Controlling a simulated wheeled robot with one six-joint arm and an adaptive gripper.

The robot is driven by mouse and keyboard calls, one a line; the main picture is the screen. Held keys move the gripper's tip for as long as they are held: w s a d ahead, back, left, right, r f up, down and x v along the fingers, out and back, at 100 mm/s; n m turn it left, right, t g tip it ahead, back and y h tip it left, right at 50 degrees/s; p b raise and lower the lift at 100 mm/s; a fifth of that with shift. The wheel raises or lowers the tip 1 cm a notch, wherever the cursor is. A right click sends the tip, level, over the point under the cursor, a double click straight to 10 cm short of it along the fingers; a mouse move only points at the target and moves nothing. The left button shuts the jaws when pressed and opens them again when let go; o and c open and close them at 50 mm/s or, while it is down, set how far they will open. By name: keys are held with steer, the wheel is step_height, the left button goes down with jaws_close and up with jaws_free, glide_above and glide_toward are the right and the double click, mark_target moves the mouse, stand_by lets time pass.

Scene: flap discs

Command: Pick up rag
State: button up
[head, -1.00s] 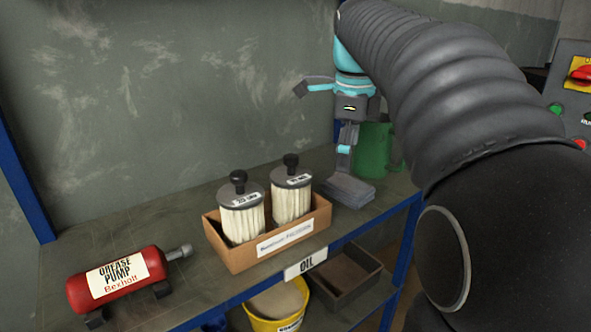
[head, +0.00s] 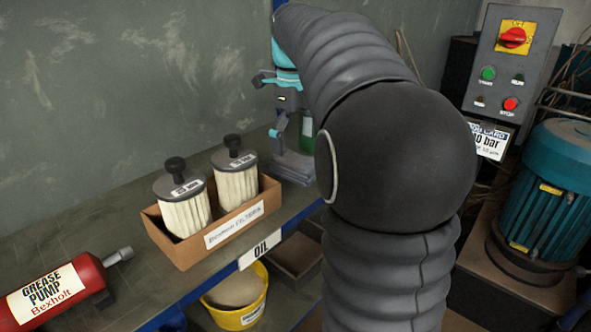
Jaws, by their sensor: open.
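The rag (head: 293,170) is a grey folded stack on the shelf top, right of the cardboard filter box, in the head view. My gripper (head: 273,107), dark with light-blue parts, is above the rag. Its fingers are spread and I see nothing between them. One finger points left and the other hangs down toward the rag's left part. I cannot tell whether that finger touches it. My arm hides the space just right of the rag.
The cardboard box (head: 233,228) with two filters stands left of the rag. A green container (head: 306,132) is close behind the rag, partly hidden. A red grease pump (head: 62,292) lies at the front left. A yellow bucket (head: 236,310) is below.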

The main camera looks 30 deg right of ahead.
mark_target(296, 160)
steer(key=shift+s+d+f+b, duration=0.15)
steer(key=shift+f+b, duration=0.3)
steer(key=shift+f, duration=2.25)
steer(key=c, duration=1.2)
